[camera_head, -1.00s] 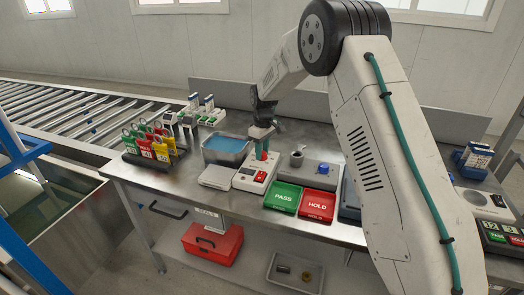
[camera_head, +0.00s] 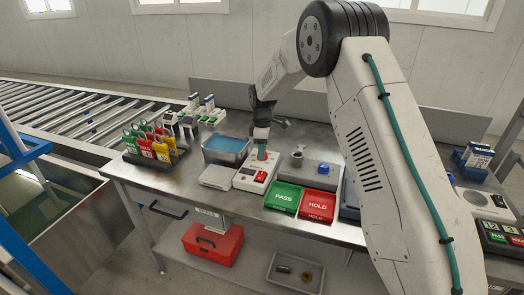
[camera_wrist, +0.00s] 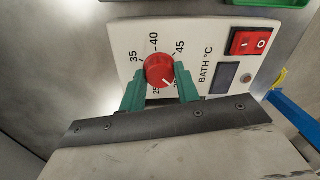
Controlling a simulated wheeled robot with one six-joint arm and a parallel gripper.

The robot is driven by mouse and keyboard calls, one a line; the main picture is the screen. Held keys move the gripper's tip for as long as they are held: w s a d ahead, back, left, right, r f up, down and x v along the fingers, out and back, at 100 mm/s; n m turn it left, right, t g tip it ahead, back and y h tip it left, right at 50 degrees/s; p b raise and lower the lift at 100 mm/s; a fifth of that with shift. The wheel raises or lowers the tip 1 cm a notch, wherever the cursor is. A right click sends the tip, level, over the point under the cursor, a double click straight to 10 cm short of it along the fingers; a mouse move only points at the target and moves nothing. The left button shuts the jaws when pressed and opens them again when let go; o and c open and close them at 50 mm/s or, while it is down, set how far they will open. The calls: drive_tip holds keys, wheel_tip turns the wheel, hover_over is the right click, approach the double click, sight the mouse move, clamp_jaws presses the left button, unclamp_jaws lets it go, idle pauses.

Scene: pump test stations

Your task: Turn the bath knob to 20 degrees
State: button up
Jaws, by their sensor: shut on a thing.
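The red bath knob (camera_wrist: 160,70) sits on a white panel marked "BATH °C" in the wrist view. Its white pointer mark lies at its lower right in the picture. The figures 35, 40 and 45 show above it; what looks like 25 is partly visible below it. Any 20 mark is not readable. My gripper (camera_wrist: 160,88) is shut on the knob, its green fingers at the lower left and lower right. In the head view, my gripper (camera_head: 262,153) stands over the white bath control box (camera_head: 246,180), and its fingers hide the knob.
A red rocker switch (camera_wrist: 248,41) and a dark display (camera_wrist: 224,77) are on the same panel. Green PASS (camera_head: 283,197) and red HOLD (camera_head: 318,205) trays lie to the right. A tag rack (camera_head: 155,152) stands left.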

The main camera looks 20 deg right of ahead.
drive_tip(key=shift+w+r, duration=0.1)
drive_tip(key=shift+r, duration=0.05)
drive_tip(key=o, duration=1)
drive_tip(key=shift+c, duration=0.2)
wheel_tip(320, 180, up, 8)
drive_tip(key=shift+w+d+f, duration=0.1)
drive_tip(key=shift+w+f, duration=0.05)
drive_tip(key=shift+f+m, duration=0.1)
drive_tip(key=shift+m, duration=0.5)
drive_tip(key=s, duration=0.1)
drive_tip(key=s+f+m, duration=0.1)
drive_tip(key=s, duration=0.1)
drive_tip(key=s+m+g, duration=0.1)
drive_tip(key=s, duration=0.1)
drive_tip(key=shift+d+f, duration=0.1)
drive_tip(key=shift+f, duration=0.2)
drive_tip(key=s+d+r+m+t, duration=0.1)
drive_tip(key=s+r+m, duration=0.2)
drive_tip(key=s, duration=1.2)
drive_tip(key=s+r+m+t, duration=0.1)
drive_tip(key=s+r+m, duration=0.2)
drive_tip(key=s+r, duration=0.4)
drive_tip(key=s+d+r+m+t, duration=0.1)
drive_tip(key=s+r+m, duration=0.3)
drive_tip(key=s, duration=1.8)
wheel_tip(320, 180, up, 2)
drive_tip(key=shift+s+d+r, duration=0.1)
drive_tip(key=shift+s+d, duration=0.2)
